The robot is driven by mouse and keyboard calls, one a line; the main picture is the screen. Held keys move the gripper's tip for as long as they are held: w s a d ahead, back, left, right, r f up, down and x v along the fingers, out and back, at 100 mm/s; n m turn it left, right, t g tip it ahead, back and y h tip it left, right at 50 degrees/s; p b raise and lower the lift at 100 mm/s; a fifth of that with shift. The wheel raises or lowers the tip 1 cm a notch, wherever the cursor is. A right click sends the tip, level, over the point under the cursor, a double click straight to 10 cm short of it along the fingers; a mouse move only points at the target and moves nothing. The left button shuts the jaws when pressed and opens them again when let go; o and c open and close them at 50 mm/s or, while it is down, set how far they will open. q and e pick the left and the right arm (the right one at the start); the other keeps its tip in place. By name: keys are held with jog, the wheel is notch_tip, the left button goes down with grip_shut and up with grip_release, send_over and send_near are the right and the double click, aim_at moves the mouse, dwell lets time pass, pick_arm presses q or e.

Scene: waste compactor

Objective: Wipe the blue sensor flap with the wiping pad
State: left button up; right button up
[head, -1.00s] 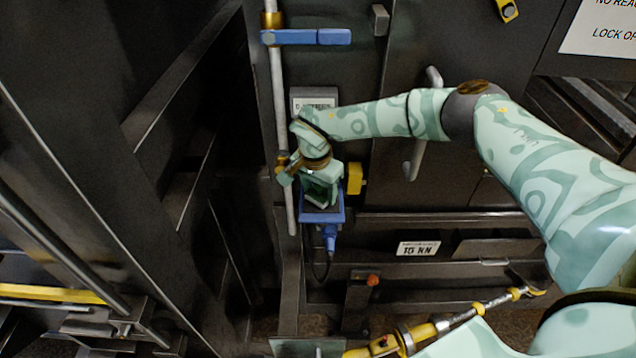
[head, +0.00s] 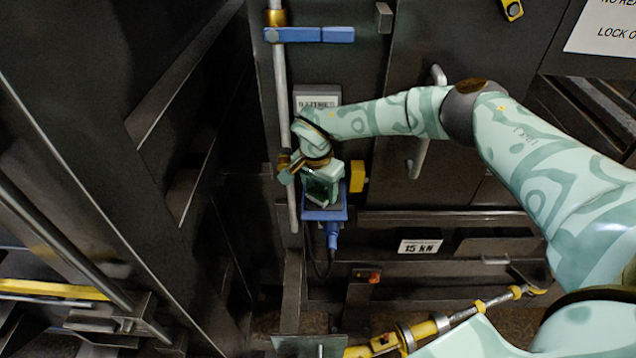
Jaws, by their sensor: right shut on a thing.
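The blue sensor flap (head: 325,215) is a small blue housing with a blue plug and dark cable below it, low on the dark machine front. My right gripper (head: 321,192) is directly in front of its upper part and covers much of it. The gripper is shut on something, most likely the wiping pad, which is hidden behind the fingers. I cannot tell whether the pad touches the blue surface. My left gripper is not in view.
A vertical grey pipe (head: 281,90) with a blue lever (head: 308,35) stands just left of the gripper. A yellow block (head: 357,176) is close on the right. A grey door handle (head: 421,150) is further right. A yellow rod-shaped part (head: 410,336) lies below.

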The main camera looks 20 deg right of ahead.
jog(key=shift+s, duration=0.1)
jog(key=shift+s+d, duration=0.1)
jog(key=shift+d+r, duration=0.15)
jog(key=shift+d, duration=0.1)
notch_tip(320, 180, up, 4)
jog(key=p, duration=0.3)
jog(key=shift+d, duration=0.1)
jog(key=shift+r, duration=0.75)
jog(key=shift+r, duration=1.55)
